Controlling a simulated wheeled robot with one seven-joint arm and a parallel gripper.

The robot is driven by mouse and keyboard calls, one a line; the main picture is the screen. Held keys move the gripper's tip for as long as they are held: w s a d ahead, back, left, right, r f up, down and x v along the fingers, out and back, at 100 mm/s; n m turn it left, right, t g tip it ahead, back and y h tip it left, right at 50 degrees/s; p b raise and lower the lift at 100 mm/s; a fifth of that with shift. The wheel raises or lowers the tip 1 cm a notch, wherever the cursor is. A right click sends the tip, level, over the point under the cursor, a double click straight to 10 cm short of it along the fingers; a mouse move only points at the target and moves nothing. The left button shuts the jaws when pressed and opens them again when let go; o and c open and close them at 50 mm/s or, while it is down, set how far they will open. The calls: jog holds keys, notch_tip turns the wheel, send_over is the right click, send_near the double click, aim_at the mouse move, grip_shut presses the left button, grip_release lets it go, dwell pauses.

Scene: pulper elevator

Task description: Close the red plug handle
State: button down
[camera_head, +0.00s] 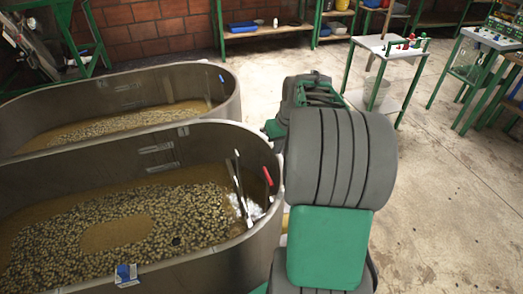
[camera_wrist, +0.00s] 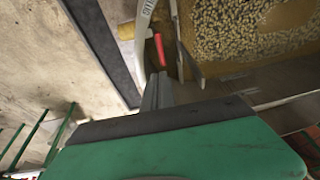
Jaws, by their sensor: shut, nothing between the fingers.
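The red plug handle (camera_head: 267,176) is a small red bar at the right end of the near metal tub (camera_head: 262,243), close to its rim. It also shows in the wrist view (camera_wrist: 159,48), just beyond the fingertips. My gripper (camera_wrist: 157,77) has its grey fingers together and empty, pointing at the lower end of the red handle. I cannot tell whether the fingertips touch it. In the head view my arm hides the gripper. The plug itself cannot be made out.
A metal bar stands inside the near tub beside the handle. The tub holds murky brown liquid with many beans. A second tub (camera_head: 230,95) lies behind it. A blue clip (camera_head: 126,274) sits on the front rim. A white-topped table (camera_head: 372,44) stands at the back; the floor at right is clear.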

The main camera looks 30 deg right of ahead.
aim_at(268, 174)
jog(key=x, duration=1.2)
jog(key=shift+s+a+f, duration=0.15)
jog(key=shift+s+f, duration=0.1)
jog(key=shift+f, duration=0.7)
